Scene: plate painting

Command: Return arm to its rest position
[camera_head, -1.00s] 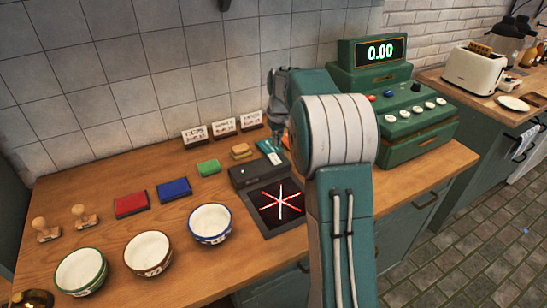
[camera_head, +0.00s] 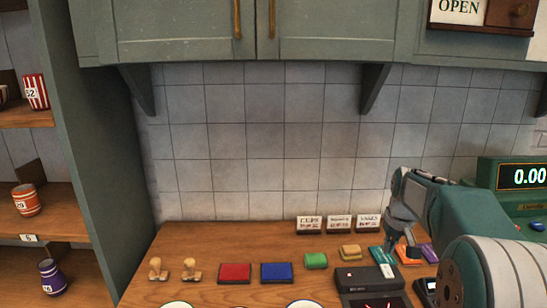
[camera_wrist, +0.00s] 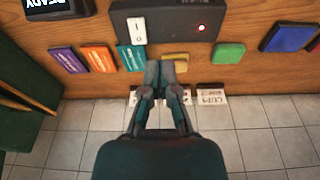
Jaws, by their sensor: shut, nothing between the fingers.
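My gripper (camera_head: 391,243) is at the end of my folded arm on the right side of the head view, over the back right of the wooden counter (camera_head: 205,240). In the wrist view my gripper (camera_wrist: 160,70) points down, its two fingers together and empty. Its tips appear just beside a yellow sponge-like block (camera_wrist: 176,61) and a teal card (camera_wrist: 131,57). I cannot tell the exact height above the counter. Much of my arm fills the lower right of the head view.
A black device (camera_head: 366,279), green block (camera_head: 316,260), blue pad (camera_head: 276,273), red pad (camera_head: 235,272) and two wooden stamps (camera_head: 158,268) lie on the counter. Small signs (camera_head: 339,224) stand by the wall. A green register (camera_head: 515,190) is at right; cups stand on left shelves (camera_head: 30,201).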

